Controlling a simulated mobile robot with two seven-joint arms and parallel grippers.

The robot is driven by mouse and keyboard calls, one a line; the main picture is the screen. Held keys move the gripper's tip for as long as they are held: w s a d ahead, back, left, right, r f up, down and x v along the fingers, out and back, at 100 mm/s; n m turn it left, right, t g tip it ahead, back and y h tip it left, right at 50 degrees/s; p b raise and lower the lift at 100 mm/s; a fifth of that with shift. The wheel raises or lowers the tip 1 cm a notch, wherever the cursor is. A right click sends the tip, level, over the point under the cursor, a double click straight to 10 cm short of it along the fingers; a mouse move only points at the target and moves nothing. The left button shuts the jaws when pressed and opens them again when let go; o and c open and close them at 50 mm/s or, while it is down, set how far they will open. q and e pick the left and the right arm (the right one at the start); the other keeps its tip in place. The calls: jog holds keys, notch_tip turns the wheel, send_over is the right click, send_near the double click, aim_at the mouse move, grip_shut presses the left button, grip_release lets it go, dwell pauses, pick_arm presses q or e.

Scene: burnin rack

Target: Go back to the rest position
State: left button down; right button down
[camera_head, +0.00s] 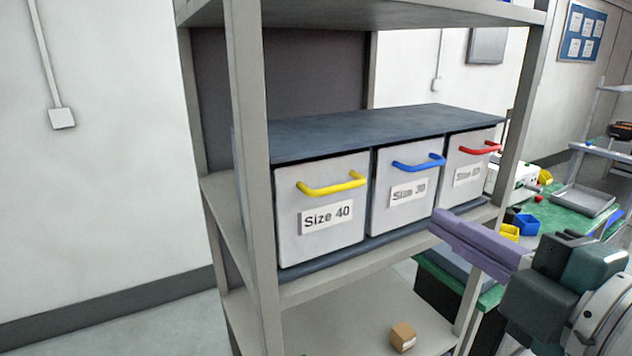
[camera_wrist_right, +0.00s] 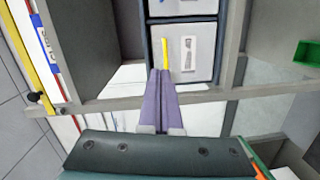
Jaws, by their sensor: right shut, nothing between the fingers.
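My right gripper (camera_head: 440,222) comes in from the right in the head view, its purple fingers pressed together and empty, in front of the rack shelf below the drawers. Its shut fingers also show in the right wrist view (camera_wrist_right: 165,75). A rack (camera_head: 254,200) holds a drawer unit with three closed drawers: Size 40 with a yellow handle (camera_head: 332,188), a middle one with a blue handle (camera_head: 418,164), and one with a red handle (camera_head: 480,148). The fingertips overlap the lower end of a yellow handle (camera_wrist_right: 165,52) in the right wrist view; contact cannot be told. My left gripper is not in view.
A small cardboard box (camera_head: 403,337) lies on the lower shelf. A green-topped bench (camera_head: 560,215) with a grey tray (camera_head: 583,200) and blue (camera_head: 527,224) and yellow bins stands at right, behind my right arm. The floor at left is clear.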

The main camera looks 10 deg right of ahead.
jog(key=s+f+m+g+h, duration=0.2)
jog(key=s+f+m+g, duration=0.45)
jog(key=s+m, duration=0.35)
jog(key=s+f+m+g+h, duration=0.1)
jog(key=s+f+m+g, duration=0.5)
jog(key=s, duration=0.5)
notch_tip(320, 180, up, 16)
jog(key=m+p, duration=0.1)
jog(key=p, duration=1.4)
jog(key=shift+w+d+r+g+h, duration=0.15)
jog(key=shift+d+r+g+h, duration=0.1)
jog(key=shift+g+h, duration=0.1)
